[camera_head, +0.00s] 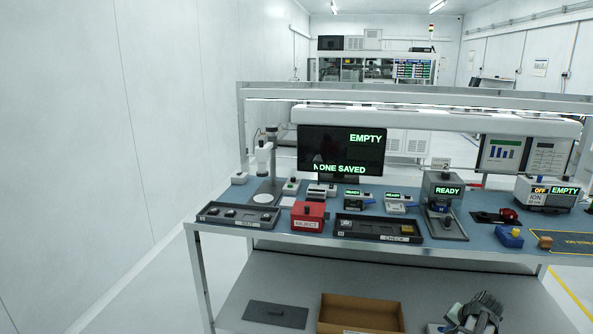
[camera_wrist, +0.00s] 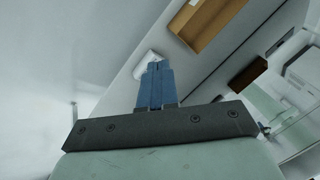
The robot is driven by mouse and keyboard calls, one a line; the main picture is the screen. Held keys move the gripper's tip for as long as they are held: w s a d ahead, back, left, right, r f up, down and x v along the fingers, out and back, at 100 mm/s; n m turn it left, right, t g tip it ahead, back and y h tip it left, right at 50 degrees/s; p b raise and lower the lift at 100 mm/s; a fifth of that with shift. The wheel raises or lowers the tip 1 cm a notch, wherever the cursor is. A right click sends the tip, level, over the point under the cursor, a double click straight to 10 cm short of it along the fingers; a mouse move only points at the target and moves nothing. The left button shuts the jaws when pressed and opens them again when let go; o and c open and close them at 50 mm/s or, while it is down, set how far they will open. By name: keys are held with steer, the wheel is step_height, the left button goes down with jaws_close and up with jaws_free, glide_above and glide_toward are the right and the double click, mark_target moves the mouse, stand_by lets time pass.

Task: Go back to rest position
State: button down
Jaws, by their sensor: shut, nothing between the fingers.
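My gripper (camera_wrist: 154,68) shows in the wrist view, with its two blue fingers pressed together and nothing visible between them. Its dark mounting bar runs across the lower part of that view. A small white object (camera_wrist: 147,60) lies beyond the fingertips, partly hidden by them. I cannot tell the distance between them. I cannot surely make out my gripper in the head view.
The workbench (camera_head: 230,246) carries a red reject box (camera_head: 308,217), a monitor (camera_head: 341,150) reading EMPTY and NONE SAVED, and several devices. A brown open box (camera_head: 360,301) and a dark flat plate (camera_head: 275,314) lie on the lower shelf. Open floor lies at left.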

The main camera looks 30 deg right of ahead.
steer(key=w+a+f+n+g+y, duration=0.1)
steer(key=w+a+f+n+g, duration=0.1)
steer(key=a+f, duration=0.7)
steer(key=w+a+f+n+g+y, duration=0.25)
steer(key=a+f, duration=0.35)
steer(key=a, duration=0.7)
steer(key=w+a+f+n+g, duration=0.2)
steer(key=a+f+n, duration=0.1)
steer(key=a+f, duration=0.55)
steer(key=s+a+f+n+g, duration=0.1)
steer(key=s+a+f+n, duration=0.2)
steer(key=a, duration=0.8)
steer(key=s+a+f+n+g+h, duration=0.1)
steer(key=s+a+f+n+g, duration=0.1)
steer(key=a, duration=0.8)
steer(key=s+a+f+n+g, duration=0.2)
steer(key=s+a+f+n, duration=0.1)
steer(key=a, duration=0.8)
steer(key=shift+s+a+f+n, duration=0.35)
steer(key=shift+s+n, duration=0.1)
steer(key=shift+s, duration=0.35)
steer(key=shift+h, duration=0.25)
steer(key=shift+w, duration=0.1)
